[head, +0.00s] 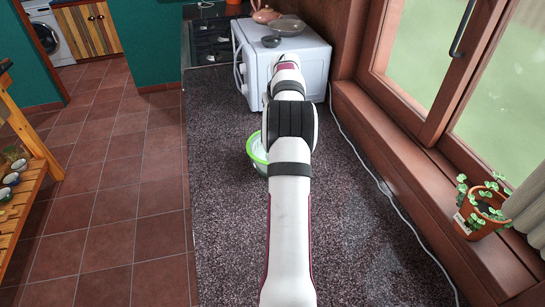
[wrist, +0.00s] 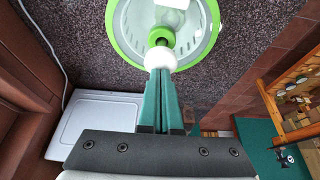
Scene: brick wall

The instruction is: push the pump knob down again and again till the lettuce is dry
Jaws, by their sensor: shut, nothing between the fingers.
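The salad spinner has a bright green rim and a see-through lid, and it stands on the speckled counter. In the head view, only the left part of the spinner (head: 257,150) shows, as my arm covers the rest. In the wrist view, the spinner (wrist: 122,32) is at the top, cut off by the picture edge. A white pump knob (wrist: 160,55) shows by its green collar (wrist: 161,36). My gripper (wrist: 160,72) is shut and empty, its teal fingertips at the knob; I cannot tell whether they touch. The gripper is hidden in the head view. Lettuce cannot be made out.
A white microwave (head: 310,55) with bowls on top stands at the back of the counter (head: 225,220). A white cable (head: 375,175) runs along the window side. A potted plant (head: 483,210) stands on the sill. The counter around the spinner is clear.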

